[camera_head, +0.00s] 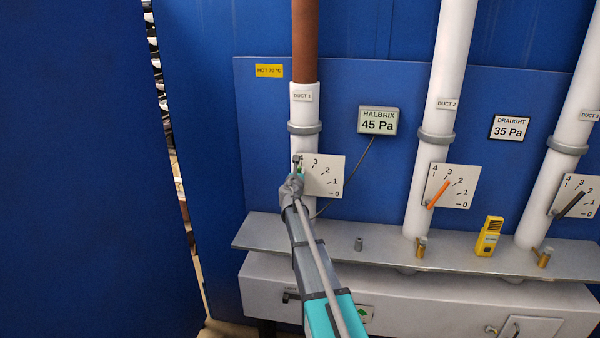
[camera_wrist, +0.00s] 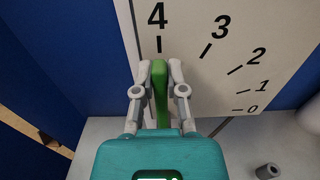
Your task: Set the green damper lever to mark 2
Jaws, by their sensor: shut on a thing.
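The green damper lever (camera_wrist: 160,92) stands between the fingers of my gripper (camera_wrist: 160,75) in the wrist view. The gripper is shut on it. The lever points up at mark 4 on the white scale plate (camera_wrist: 215,60), which carries marks 4, 3, 2, 1 and 0. Mark 2 (camera_wrist: 236,70) is to the right of the lever. In the head view the scale plate (camera_head: 328,178) is on duct 1 (camera_head: 304,110), and my gripper (camera_head: 298,170) is at its left edge, by the 4. My gripper and arm hide most of the lever there.
Duct 2 has an orange lever (camera_head: 439,194) and duct 3 a dark grey lever (camera_head: 570,204). A yellow handheld device (camera_head: 489,236) and a small grey peg (camera_head: 358,243) stand on the grey shelf (camera_head: 460,258). A pressure display (camera_head: 378,121) reads 45 Pa.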

